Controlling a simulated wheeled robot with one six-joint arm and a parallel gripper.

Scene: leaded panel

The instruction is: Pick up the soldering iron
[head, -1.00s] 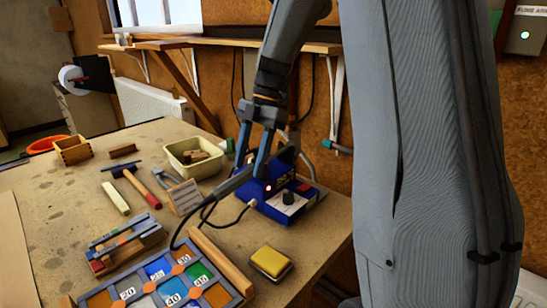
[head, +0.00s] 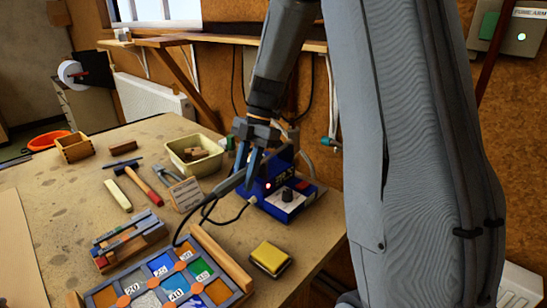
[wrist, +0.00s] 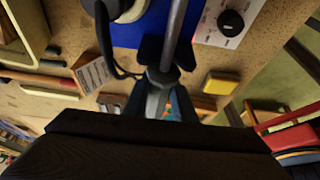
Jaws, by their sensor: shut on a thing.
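My gripper (head: 254,178) is shut on the soldering iron (head: 229,187), beside the front left of the blue soldering station (head: 277,207). The iron is dark grey and slants down to the left out of the fingers. In the wrist view the iron (wrist: 175,30) is a grey rod passing between the dark fingertips. Its stand is partly hidden by my gripper, so I cannot tell whether the iron is clear of it. The station has a lit red lamp and a black knob.
A leaded panel (head: 238,296) with coloured, numbered panes lies in front. A yellow sponge (head: 270,256) sits right of it. A cream tub (head: 196,165) stands behind. A black cable loops beside the panel.

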